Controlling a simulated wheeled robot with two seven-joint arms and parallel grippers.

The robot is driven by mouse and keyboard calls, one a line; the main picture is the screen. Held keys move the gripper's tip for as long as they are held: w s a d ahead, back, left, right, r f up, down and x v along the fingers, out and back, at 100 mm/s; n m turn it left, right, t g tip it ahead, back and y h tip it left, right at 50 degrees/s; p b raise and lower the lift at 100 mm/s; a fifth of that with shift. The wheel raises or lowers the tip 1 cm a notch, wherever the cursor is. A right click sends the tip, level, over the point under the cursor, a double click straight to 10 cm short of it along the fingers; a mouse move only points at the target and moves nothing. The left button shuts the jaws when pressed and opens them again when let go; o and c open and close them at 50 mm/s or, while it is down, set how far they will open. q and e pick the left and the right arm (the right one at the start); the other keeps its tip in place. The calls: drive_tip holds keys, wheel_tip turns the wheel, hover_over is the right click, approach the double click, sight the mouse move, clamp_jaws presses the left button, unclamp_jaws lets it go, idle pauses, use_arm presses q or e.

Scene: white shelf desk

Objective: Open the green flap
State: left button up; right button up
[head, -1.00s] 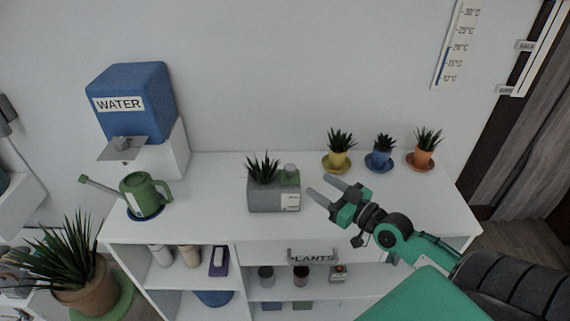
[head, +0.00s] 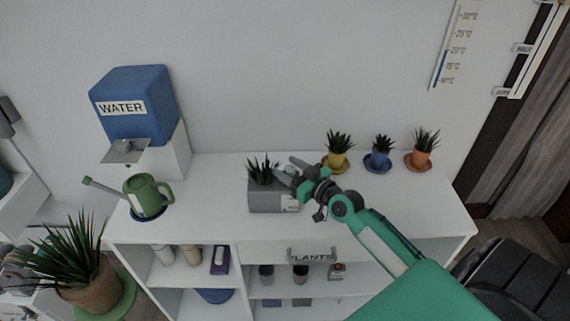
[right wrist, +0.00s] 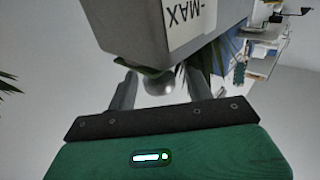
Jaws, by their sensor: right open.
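The grey planter (head: 265,199) with a spiky plant stands on the white desk top, and fills the top of the right wrist view (right wrist: 130,22) with its "MAX" label. The green flap (right wrist: 150,71) is mostly hidden in the right wrist view; a thin green edge shows under the planter's rim. A round silver knob (right wrist: 159,87) shows beside that edge. My right gripper (head: 289,169) is open at the right side of the planter, covering the flap in the head view. In the right wrist view its fingers are on either side of the knob. My left gripper is not in view.
Yellow (head: 337,160), blue (head: 379,160) and orange (head: 420,158) potted plants stand on saucers behind and right of my right arm. A green watering can (head: 143,191) and a blue water tank (head: 135,103) are at the left. The desk's front middle is clear.

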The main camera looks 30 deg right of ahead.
drive_tip(key=shift+x, duration=0.8)
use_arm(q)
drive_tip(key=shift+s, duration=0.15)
